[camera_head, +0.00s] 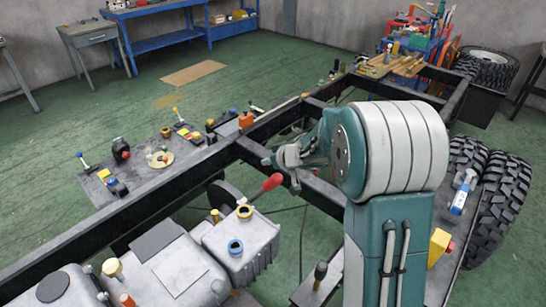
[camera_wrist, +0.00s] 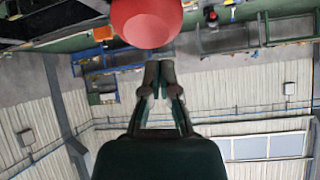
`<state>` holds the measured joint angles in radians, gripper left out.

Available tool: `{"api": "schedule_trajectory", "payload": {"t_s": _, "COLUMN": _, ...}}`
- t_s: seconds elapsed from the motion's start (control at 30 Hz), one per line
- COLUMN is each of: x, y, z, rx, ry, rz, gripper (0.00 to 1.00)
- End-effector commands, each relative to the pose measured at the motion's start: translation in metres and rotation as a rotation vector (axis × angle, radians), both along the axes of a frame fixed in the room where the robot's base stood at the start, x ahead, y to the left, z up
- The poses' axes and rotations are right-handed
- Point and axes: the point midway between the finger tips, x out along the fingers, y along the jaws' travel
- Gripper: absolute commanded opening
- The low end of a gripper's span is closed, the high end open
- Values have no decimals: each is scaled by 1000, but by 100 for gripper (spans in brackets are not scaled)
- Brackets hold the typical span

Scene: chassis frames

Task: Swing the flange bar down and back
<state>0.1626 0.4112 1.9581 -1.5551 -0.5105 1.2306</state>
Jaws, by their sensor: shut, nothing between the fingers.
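A bar with a red grip (camera_head: 270,183), which I take for the flange bar, slants up to the right from beside the grey tank. Its red rounded end fills the top of the wrist view (camera_wrist: 146,20). My gripper (camera_head: 272,161) is just above the red grip in the head view, partly hidden by my own arm. In the wrist view my gripper's fingers (camera_wrist: 159,68) are together with nothing between them. The red end is just past the fingertips; I cannot tell whether they touch. The bar's lower end is hard to make out.
The black chassis frame (camera_head: 180,185) runs diagonally. Grey tanks (camera_head: 240,245) with yellow and blue caps stand at the front. A side plate (camera_head: 150,165) carries several small valves and fittings. Large tyres (camera_head: 500,190) are at the right. Open green floor (camera_head: 60,150) lies to the left.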

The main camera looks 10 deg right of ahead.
Motion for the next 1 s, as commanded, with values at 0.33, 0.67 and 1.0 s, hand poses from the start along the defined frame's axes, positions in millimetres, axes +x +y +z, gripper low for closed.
{"api": "schedule_trajectory", "payload": {"t_s": 0.33, "x": -24, "y": -10, "z": -14, "rx": 1, "ry": -3, "rz": -2, "gripper": 0}}
{"api": "schedule_trajectory", "payload": {"t_s": 0.67, "x": -26, "y": -12, "z": -16, "rx": 0, "ry": -1, "rz": -2, "gripper": 0}}
{"api": "schedule_trajectory", "payload": {"t_s": 1.0, "x": -57, "y": -33, "z": -39, "rx": 1, "ry": 0, "rz": -4, "gripper": 0}}
